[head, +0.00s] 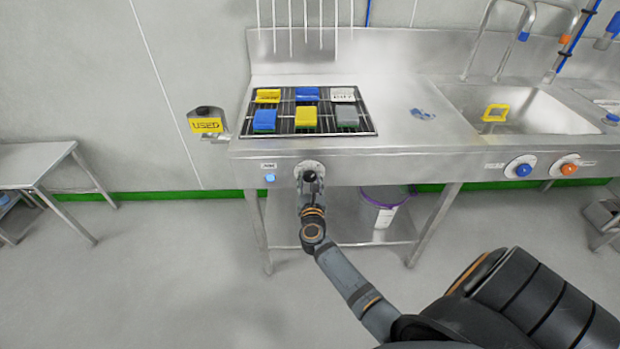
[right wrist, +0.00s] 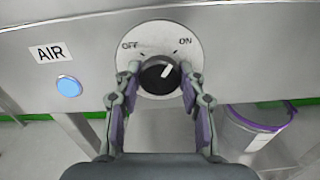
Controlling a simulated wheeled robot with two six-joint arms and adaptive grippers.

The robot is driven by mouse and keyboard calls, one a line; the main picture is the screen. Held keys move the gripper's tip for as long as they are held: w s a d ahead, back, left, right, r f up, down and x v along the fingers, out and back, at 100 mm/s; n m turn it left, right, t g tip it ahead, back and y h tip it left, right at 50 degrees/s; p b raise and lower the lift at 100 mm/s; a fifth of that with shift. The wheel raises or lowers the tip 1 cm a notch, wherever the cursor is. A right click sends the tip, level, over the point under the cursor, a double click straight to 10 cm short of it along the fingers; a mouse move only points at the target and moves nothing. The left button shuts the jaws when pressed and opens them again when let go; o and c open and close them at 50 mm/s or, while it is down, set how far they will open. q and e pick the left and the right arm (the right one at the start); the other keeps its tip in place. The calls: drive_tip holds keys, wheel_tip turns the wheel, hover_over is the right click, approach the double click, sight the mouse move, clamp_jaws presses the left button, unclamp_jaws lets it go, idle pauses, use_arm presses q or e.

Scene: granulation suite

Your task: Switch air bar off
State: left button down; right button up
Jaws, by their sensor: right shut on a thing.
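The air switch is a black round knob (right wrist: 155,78) on a pale round plate (right wrist: 131,40) marked OFF at left and ON at right. Its white mark points up and right, toward ON. An AIR label (right wrist: 51,51) and a blue round light or button (right wrist: 69,87) sit left of it on the steel front; the blue one also shows in the head view (head: 270,178). My right gripper (right wrist: 154,84) is shut on the knob, one finger on each side. In the head view my right gripper (head: 311,180) hides most of the knob. My left gripper is not in view.
A rack (head: 333,117) of coloured sponges lies on the steel counter above. A yellow USED bin (head: 207,125) hangs at its left end. Blue (head: 523,170) and orange (head: 569,169) knobs are further right, below the sink (head: 545,122). A bucket (head: 384,207) stands on the shelf below.

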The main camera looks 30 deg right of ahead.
drive_tip(key=n+p, duration=0.2)
drive_tip(key=n, duration=0.2)
drive_tip(key=shift+r+n, duration=0.1)
drive_tip(key=shift+n, duration=0.2)
drive_tip(key=n+p, duration=0.2)
drive_tip(key=n, duration=0.1)
drive_tip(key=shift+n, duration=0.3)
drive_tip(key=n+p, duration=0.2)
drive_tip(key=n, duration=0.2)
drive_tip(key=shift+n+p, duration=0.6)
drive_tip(key=shift+n, duration=1)
drive_tip(key=o, duration=1.2)
drive_tip(key=shift+c, duration=0.2)
